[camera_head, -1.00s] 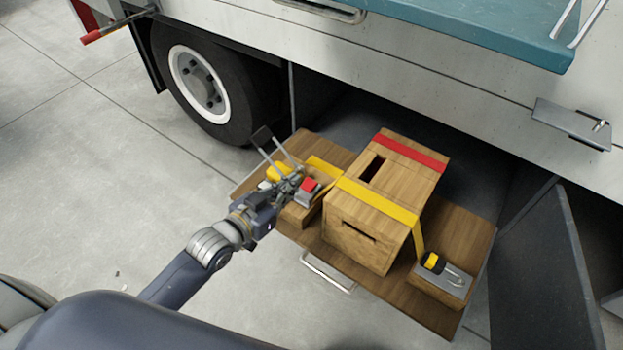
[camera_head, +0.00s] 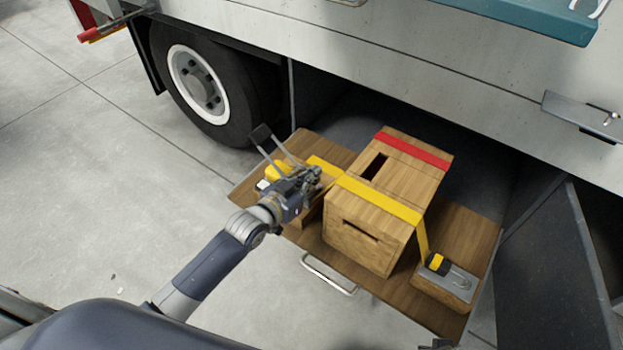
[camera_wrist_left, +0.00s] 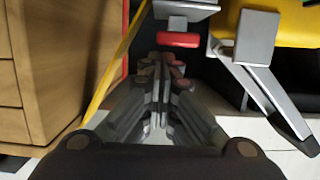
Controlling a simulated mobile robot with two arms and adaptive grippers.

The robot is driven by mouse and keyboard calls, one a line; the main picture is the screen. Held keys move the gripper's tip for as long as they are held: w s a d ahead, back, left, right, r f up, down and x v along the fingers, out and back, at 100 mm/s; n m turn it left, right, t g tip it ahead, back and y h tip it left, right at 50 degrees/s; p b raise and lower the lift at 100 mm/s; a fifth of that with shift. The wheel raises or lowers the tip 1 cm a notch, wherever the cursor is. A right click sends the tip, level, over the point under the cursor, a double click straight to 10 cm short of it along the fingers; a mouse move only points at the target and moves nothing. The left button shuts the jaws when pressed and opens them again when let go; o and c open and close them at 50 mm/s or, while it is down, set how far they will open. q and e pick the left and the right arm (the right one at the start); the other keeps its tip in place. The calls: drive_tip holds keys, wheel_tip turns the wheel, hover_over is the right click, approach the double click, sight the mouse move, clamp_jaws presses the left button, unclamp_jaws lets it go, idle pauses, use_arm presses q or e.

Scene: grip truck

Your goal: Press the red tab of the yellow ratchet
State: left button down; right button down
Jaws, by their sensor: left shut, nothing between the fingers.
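The yellow ratchet (camera_head: 278,171) sits on a wooden block left of the strapped wooden crate in the head view. Its grey lever (camera_head: 268,147) with a black end stands raised. In the left wrist view the ratchet's yellow body (camera_wrist_left: 285,27) is at the upper right. The red tab (camera_wrist_left: 180,40) shows at upper middle there; in the head view my gripper hides it. My left gripper (camera_head: 314,176) is shut and empty, between ratchet and crate. In the wrist view its fingertips (camera_wrist_left: 172,65) are just below the red tab; whether they touch is unclear. My right gripper is not visible.
The wooden crate (camera_head: 360,246) with a yellow strap (camera_head: 380,200) and a red strap (camera_head: 412,152) stands close right of my gripper. A second buckle (camera_head: 450,275) sits on the board's right side. The truck body is above, and an open dark door is at right.

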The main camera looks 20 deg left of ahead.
use_arm(q)
drive_tip(key=shift+f, duration=0.1)
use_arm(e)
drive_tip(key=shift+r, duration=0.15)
use_arm(q)
drive_tip(key=shift+f, duration=1)
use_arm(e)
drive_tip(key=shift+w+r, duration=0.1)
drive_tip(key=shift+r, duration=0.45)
use_arm(q)
drive_tip(key=shift+r, duration=0.1)
